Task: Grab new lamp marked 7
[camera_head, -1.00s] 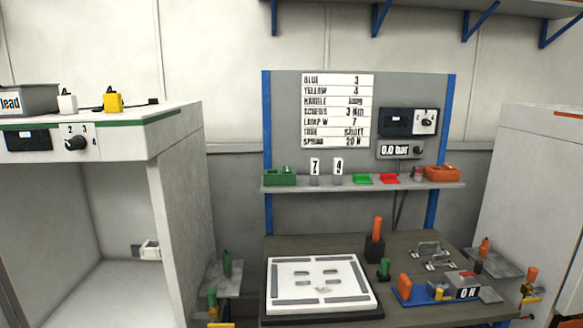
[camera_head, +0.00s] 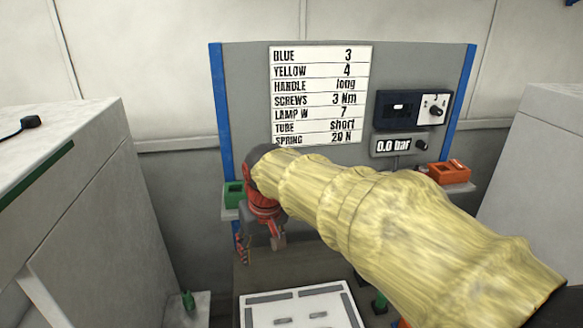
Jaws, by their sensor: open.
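My gripper (camera_head: 260,242) hangs in front of the left part of the shelf, with its fingers pointing down. It is open, and I see nothing between its fingers. The lamp marked 7 does not show now; my arm and gripper cover the middle of the shelf (camera_head: 230,214) where it stood earlier. The lamp marked 4 is hidden too. The list board (camera_head: 320,96) on the back panel shows "LAMP W 7".
A green bin (camera_head: 234,194) is just left of my gripper and an orange bin (camera_head: 450,172) is at the shelf's right end. A white fixture plate (camera_head: 300,307) lies on the bench below. White cabinets stand on both sides.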

